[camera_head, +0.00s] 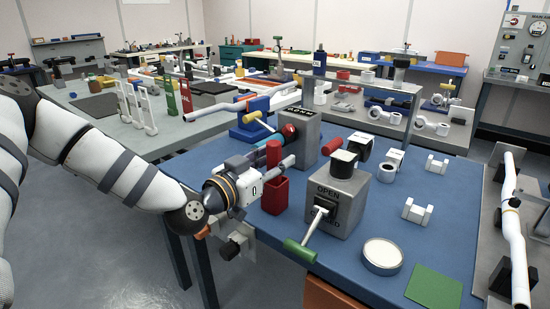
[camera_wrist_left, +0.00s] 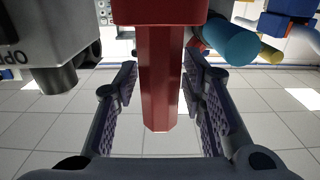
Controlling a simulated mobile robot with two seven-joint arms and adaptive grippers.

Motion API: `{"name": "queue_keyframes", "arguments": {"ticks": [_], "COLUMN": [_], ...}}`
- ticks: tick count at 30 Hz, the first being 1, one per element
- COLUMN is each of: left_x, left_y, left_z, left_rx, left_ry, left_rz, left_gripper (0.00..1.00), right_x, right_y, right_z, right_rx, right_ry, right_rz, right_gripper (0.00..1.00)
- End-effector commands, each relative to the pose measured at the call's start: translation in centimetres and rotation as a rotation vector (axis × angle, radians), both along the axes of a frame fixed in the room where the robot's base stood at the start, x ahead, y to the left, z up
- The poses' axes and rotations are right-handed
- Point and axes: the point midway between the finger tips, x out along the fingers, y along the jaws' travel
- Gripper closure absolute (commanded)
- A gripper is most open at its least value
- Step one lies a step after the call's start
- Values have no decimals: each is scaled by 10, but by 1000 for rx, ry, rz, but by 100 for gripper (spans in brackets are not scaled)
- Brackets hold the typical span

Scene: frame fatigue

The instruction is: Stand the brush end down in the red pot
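The red pot (camera_head: 275,197) stands upright on the blue table. A red handle (camera_head: 273,155) rises upright from its mouth and appears to be the brush's; its lower end is hidden inside the pot. The wrist view, upside down, shows the red handle (camera_wrist_left: 160,80) against the wide red pot (camera_wrist_left: 160,10). My left gripper (camera_head: 277,176) is at the handle just above the pot. Its fingers (camera_wrist_left: 160,95) stand apart on either side of the handle, with narrow gaps showing. My right gripper is in neither view.
A grey OPEN-marked box (camera_head: 336,203) with a green-handled lever (camera_head: 300,250) stands close right of the pot. Another grey box (camera_head: 303,134) is behind. White brackets (camera_head: 417,211), a round white-topped tin (camera_head: 382,254) and a green square (camera_head: 434,287) lie to the right.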

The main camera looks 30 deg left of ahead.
Motion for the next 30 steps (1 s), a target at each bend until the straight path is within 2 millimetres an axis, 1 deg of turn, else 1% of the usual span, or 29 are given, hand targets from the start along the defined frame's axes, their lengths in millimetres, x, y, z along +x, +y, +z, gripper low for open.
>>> {"name": "queue_keyframes", "arguments": {"ticks": [8, 11, 14, 15, 18, 21, 24, 27, 30], "left_x": [0, 0, -18, -28, -53, -79, -100, -114, -121], "left_y": [0, 0, 2, 1, -3, -1, 1, 2, 2], "left_z": [0, -3, 6, 8, 5, 8, 8, 4, 0], "left_rx": [-1, -4, -2, -4, -4, -3, -2, -1, 0], "left_ry": [0, 3, -5, -8, -9, -16, -17, -12, -6], "left_rz": [0, 1, 1, 0, -1, 2, 1, 1, 0], "left_gripper": [55, 55, 55, 55, 55, 55, 55, 55, 55], "right_x": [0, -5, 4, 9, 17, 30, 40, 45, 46], "right_y": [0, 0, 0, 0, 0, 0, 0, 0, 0], "right_z": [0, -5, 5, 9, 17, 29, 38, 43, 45], "right_rx": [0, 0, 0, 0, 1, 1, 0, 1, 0], "right_ry": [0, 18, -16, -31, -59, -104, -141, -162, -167], "right_rz": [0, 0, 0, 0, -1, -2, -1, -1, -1], "right_gripper": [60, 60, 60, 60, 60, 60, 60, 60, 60]}}
